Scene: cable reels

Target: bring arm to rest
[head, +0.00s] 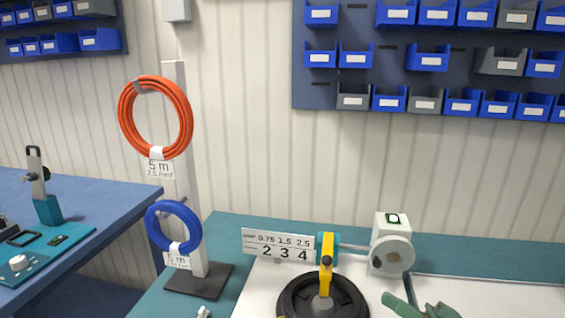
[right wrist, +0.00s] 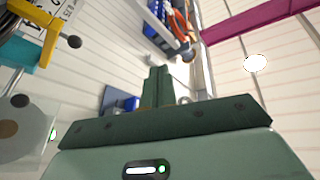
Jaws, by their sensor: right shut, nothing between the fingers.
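My right gripper (head: 400,302) shows as green parts at the bottom edge of the head view, right of centre. In the right wrist view its two green fingers (right wrist: 157,84) stand together, with nothing held between them. Most of the right arm is outside the head view. My left gripper is in neither view.
A black reel (head: 291,304) with a yellow handle (head: 326,264) stands left of the gripper. Behind are a grey-white device with a disc (head: 393,253) and a number sign (head: 262,246). A stand (head: 174,97) holds orange (head: 187,109) and blue (head: 158,234) cable coils.

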